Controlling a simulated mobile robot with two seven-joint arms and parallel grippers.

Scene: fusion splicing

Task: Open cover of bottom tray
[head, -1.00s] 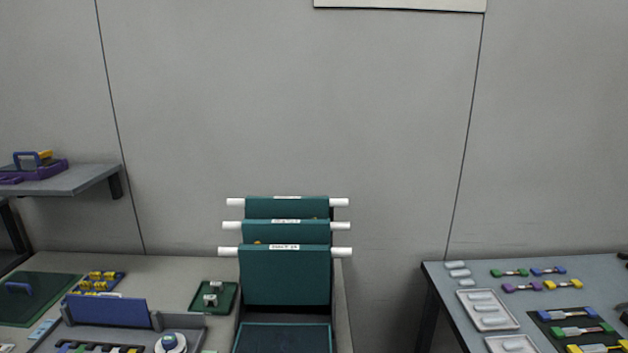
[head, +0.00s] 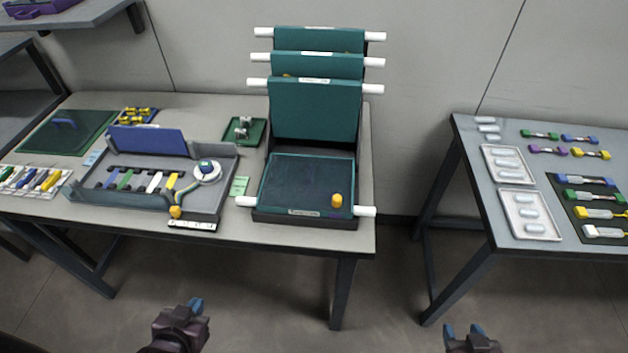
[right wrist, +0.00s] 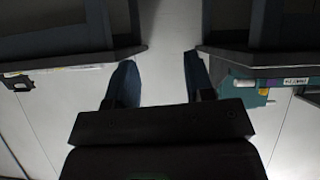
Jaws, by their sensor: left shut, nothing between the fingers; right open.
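My left gripper (head: 192,306) is low in front of the table, shut and empty. My right gripper (head: 462,332) is low at the bottom right, open and empty; its two fingers also show apart in the right wrist view (right wrist: 156,85).
Left of the stand are a grey open tray (head: 150,190) with a blue lid and coloured parts, a small green tray (head: 244,131) and a green mat (head: 66,134). A second table (head: 520,245) with parts stands at the right, across a floor gap.

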